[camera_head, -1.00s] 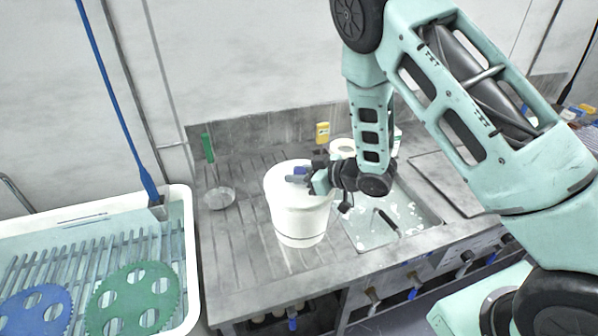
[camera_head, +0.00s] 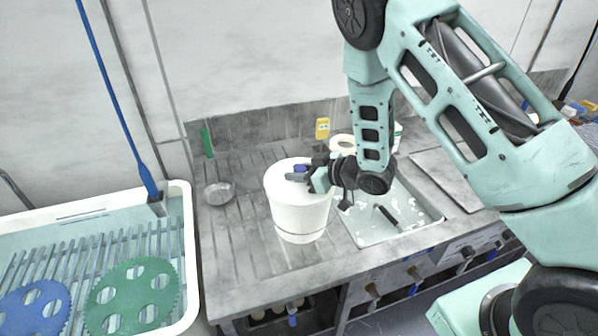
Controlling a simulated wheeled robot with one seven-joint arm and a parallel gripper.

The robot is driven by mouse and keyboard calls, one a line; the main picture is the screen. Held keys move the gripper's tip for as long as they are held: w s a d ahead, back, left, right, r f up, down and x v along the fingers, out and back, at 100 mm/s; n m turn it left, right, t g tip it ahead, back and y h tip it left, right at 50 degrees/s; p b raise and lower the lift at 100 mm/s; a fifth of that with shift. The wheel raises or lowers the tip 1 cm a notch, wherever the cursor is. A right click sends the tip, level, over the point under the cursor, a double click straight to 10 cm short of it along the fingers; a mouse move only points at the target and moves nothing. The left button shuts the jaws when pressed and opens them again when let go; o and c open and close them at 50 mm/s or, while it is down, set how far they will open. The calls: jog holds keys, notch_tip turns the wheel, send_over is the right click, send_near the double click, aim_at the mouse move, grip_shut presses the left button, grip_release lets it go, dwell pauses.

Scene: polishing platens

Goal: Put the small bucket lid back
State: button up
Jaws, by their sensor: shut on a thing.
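A white bucket (camera_head: 300,222) stands upright on the grey drainboard, left of the sink. Its white lid (camera_head: 283,176) lies over the bucket's mouth and looks level; I cannot tell whether it is pressed down all round. A blue knob (camera_head: 300,169) stands at the lid's middle. My gripper (camera_head: 300,175) comes in from the right, just above the lid, and is shut on the blue knob. The gripper's body hides the right part of the lid.
A sink (camera_head: 388,222) with suds lies right of the bucket. A metal bowl (camera_head: 219,193) is on the drainboard to the left. A yellow bottle (camera_head: 322,128) stands behind. A white tub (camera_head: 188,262) with blue and green toothed discs is at the left. The drainboard front is clear.

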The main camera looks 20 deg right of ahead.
jog(key=shift+f, duration=0.15)
jog(key=o, duration=1.1)
jog(key=shift+c, duration=0.2)
jog(key=p+v, duration=0.4)
jog(key=v, duration=1.3)
jog(key=shift+r, duration=0.25)
jog(key=shift+s, duration=0.2)
jog(key=shift+f, duration=0.1)
